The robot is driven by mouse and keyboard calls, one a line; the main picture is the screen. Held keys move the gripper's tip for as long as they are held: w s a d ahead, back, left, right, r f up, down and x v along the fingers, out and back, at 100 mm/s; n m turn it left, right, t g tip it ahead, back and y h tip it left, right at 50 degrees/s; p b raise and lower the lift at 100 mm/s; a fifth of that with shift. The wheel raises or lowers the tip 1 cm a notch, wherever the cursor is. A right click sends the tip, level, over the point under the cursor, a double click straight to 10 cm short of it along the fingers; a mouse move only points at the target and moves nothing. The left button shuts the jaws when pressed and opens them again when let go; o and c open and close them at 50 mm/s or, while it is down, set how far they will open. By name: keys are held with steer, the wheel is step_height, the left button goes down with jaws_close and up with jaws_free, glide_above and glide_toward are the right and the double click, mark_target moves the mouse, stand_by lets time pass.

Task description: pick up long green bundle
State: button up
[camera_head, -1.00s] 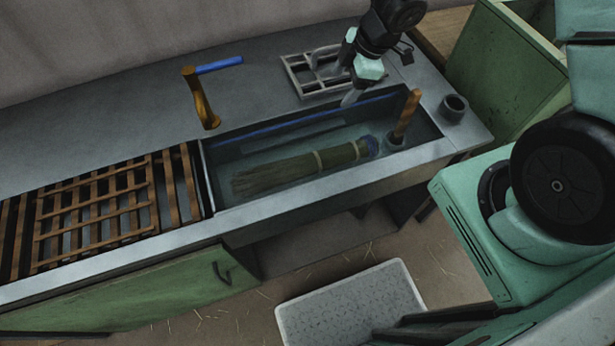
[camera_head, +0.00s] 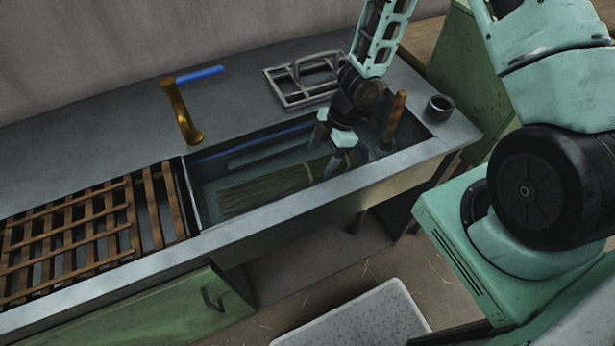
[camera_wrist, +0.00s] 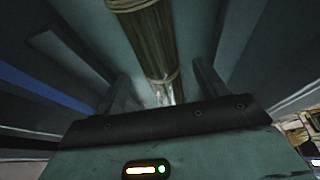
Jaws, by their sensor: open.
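The long green bundle (camera_head: 265,187) lies in the sink trough (camera_head: 204,206), its bristle end to the left. Its right end is hidden behind my gripper in the head view. My gripper (camera_head: 335,165) is open and reaches down into the trough over the bundle's right part. In the wrist view the bundle (camera_wrist: 150,48), tied with pale bands, runs between the two fingers of my gripper (camera_wrist: 163,90). I cannot tell how far the fingertips are above it.
A wooden-handled plunger (camera_head: 394,118) stands in the trough just right of my gripper. A grey metal rack (camera_head: 282,90), a brass tap (camera_head: 182,115) and a dark cup (camera_head: 439,107) are on the counter. A wooden slatted rack (camera_head: 75,235) lies left of the trough.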

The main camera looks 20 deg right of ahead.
mark_target(315, 164)
steer(key=shift+b+x, duration=2.15)
steer(key=shift+x, duration=0.8)
steer(key=shift+w+a+r, duration=0.1)
steer(key=shift+w, duration=0.05)
steer(key=c, duration=1.1)
